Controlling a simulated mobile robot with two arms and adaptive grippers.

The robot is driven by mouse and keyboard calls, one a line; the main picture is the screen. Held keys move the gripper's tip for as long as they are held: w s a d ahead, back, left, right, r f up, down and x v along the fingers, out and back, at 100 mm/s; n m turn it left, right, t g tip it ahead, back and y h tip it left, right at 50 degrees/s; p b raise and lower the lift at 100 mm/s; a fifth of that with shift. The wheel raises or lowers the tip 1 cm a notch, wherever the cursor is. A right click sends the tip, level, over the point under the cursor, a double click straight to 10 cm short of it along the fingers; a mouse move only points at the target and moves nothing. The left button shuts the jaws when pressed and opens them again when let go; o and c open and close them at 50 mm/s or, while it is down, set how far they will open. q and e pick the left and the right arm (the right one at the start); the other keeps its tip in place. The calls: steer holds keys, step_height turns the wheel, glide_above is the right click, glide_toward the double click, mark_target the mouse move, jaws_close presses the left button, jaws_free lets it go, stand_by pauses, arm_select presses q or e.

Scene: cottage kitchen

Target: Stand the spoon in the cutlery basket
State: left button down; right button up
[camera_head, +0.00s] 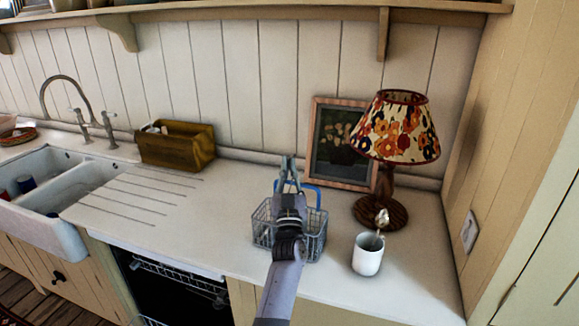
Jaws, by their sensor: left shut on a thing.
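The spoon (382,217) stands in a white mug (367,257) on the counter, with its bowl up above the rim and its lower part hidden in the mug. The cutlery basket (316,243) is a grey wire basket with a blue handle (319,191). It stands on the counter to the left of the mug. My left gripper (288,172) is over the basket at its blue handle, shut on the handle. My left arm hides the middle of the basket and part of the handle. My right gripper is out of view.
A lamp (397,128) with a flowered shade stands behind the mug, and a framed picture (340,145) leans behind the basket. A wooden box (176,145) and a sink (57,225) are at left. An open dishwasher (170,285) is below. The drainer area is clear.

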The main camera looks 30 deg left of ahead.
arm_select(q)
step_height(320, 180, down, 11)
steer(key=s+b, duration=0.1)
steer(key=b, duration=0.6)
steer(key=shift+d+r, duration=0.15)
steer(key=shift+s, duration=0.1)
stand_by(0.3)
steer(key=c, duration=1.7)
jaws_free()
step_height(320, 180, up, 10)
